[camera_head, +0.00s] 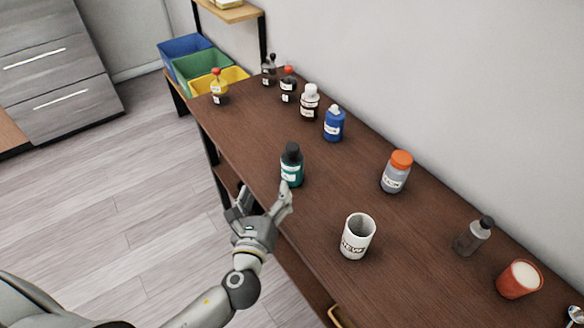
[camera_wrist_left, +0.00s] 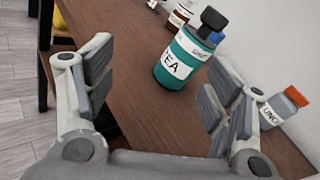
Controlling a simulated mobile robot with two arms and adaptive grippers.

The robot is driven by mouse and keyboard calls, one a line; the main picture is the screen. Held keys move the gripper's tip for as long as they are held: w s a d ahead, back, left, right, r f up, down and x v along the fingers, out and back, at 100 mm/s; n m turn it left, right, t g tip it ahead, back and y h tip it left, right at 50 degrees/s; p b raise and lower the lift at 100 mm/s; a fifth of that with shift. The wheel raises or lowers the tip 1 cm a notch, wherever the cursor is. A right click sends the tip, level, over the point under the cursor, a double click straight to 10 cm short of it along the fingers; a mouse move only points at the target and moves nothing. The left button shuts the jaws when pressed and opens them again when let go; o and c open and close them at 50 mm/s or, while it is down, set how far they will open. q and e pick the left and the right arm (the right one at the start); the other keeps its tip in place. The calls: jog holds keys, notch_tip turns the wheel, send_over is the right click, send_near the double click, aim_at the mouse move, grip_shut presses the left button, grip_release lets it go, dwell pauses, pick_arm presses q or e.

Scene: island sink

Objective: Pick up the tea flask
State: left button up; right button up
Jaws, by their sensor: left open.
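The tea flask (camera_head: 292,170) is a teal bottle with a black cap and a white label, upright near the front edge of the brown table. In the left wrist view the flask (camera_wrist_left: 184,56) shows the letters "EA" on its label, ahead of the fingers and between them. My left gripper (camera_head: 262,198) is open and empty at the table's front edge, just short of the flask and apart from it. Its two fingers (camera_wrist_left: 157,92) also show spread in the left wrist view. My right gripper is not in view.
Behind the flask stand a blue bottle (camera_head: 334,124) and a white-capped bottle (camera_head: 309,102). To the right are an orange-lidded jar (camera_head: 396,172), a white cup (camera_head: 357,237), a grey bottle (camera_head: 472,237) and a red cup (camera_head: 519,279). The tabletop around the flask is clear.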

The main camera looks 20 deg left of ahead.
aim_at(289, 171)
pick_arm(q)
jog(key=d+m, duration=0.1)
jog(key=m+h, duration=0.1)
jog(key=m, duration=0.1)
jog(key=d+m+t+h, duration=0.1)
jog(key=shift+w+d+r, duration=0.35)
jog(key=shift+w, duration=0.05)
jog(key=shift+m, duration=0.6)
jog(key=w, duration=0.4)
jog(key=shift+w+d+p, duration=0.15)
jog(key=shift+w+p, duration=0.2)
jog(key=shift+w, duration=0.85)
jog(key=w, duration=0.4)
jog(key=shift+w+f+p, duration=0.2)
jog(key=shift+f+p, duration=0.1)
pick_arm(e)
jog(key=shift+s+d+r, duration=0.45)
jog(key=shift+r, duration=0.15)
pick_arm(q)
jog(key=c, duration=1.1)
jog(key=shift+c, duration=0.5)
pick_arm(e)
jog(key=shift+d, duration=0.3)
pick_arm(q)
jog(key=shift+r, duration=0.1)
